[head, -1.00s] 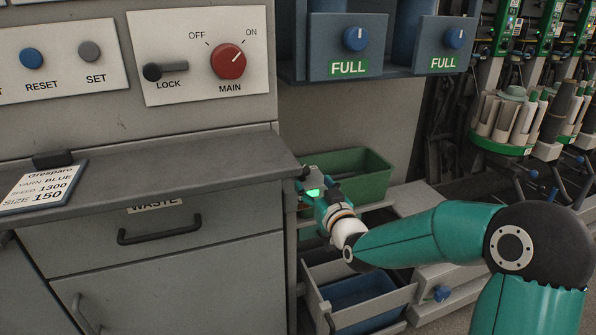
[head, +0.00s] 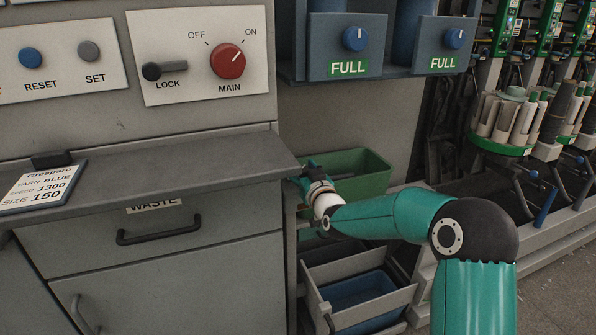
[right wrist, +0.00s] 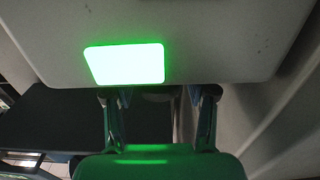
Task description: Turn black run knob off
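No knob marked as run can be made out in either view. My right gripper (head: 306,172) is by the right end of the grey worktop, in front of the green bin; its fingers are small and partly hidden there. In the right wrist view, the two fingers of the right gripper (right wrist: 157,97) are wide apart, just below a bright green rectangle (right wrist: 124,64) on a pale grey surface. A dim, dark roundish shape lies between the fingertips; I cannot tell what it is or whether it is touched. My left gripper is not in view.
The grey worktop (head: 150,176) juts out beside my right gripper. The green bin (head: 362,170) is behind it, and an open drawer with a blue bin (head: 358,290) is below. The red MAIN knob (head: 228,61) and black LOCK lever (head: 153,72) are on the upper panel.

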